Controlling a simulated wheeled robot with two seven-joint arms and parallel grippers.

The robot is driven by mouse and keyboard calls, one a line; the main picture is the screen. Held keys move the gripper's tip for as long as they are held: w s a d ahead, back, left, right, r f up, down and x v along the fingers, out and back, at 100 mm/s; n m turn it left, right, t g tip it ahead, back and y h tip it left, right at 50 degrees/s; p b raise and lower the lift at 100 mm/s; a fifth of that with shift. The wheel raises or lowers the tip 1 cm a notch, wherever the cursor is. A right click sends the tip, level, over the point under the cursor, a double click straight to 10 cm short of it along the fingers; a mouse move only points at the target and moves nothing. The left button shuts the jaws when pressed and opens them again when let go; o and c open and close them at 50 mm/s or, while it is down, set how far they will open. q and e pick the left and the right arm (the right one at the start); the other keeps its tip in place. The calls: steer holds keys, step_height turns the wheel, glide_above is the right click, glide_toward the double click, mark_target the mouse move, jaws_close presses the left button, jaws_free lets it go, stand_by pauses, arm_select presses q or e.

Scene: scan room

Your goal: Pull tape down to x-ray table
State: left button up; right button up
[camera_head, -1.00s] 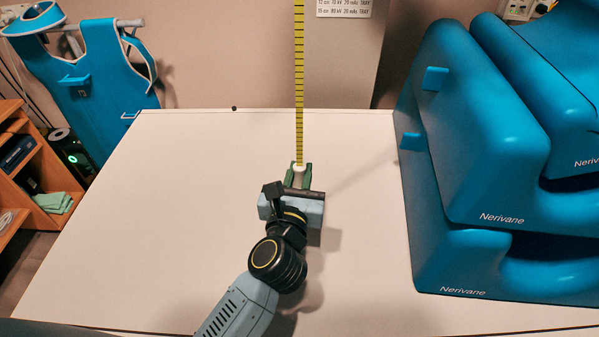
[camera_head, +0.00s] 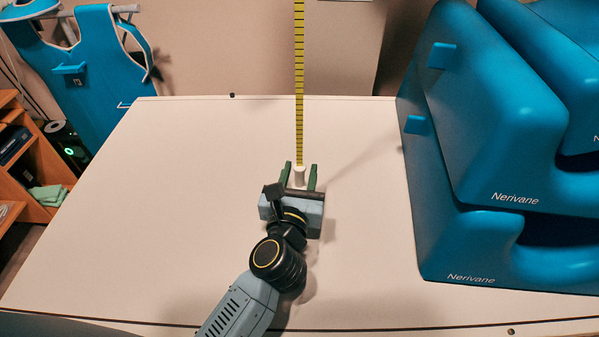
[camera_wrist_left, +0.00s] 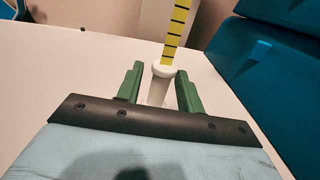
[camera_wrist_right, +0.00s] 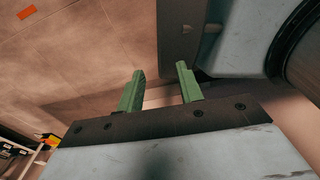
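A yellow tape with black marks (camera_head: 299,90) hangs straight down over the white x-ray table (camera_head: 180,200). Its lower end carries a white knobbed handle (camera_head: 299,176), which also shows in the left wrist view (camera_wrist_left: 160,84). My left gripper (camera_head: 300,170) is over the table with its green fingers spread on either side of the handle. Narrow gaps show between handle and fingers. I cannot tell whether the handle touches the table. My right gripper (camera_wrist_right: 160,78) appears only in its wrist view, open and empty, with the floor behind it.
Blue stacked cushion-like blocks (camera_head: 500,120) marked Nerivane stand along the table's right side. The table's left half is clear.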

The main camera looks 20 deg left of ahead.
steer(key=shift+a, duration=0.15)
arm_select(q)
steer(key=shift+s, duration=0.1)
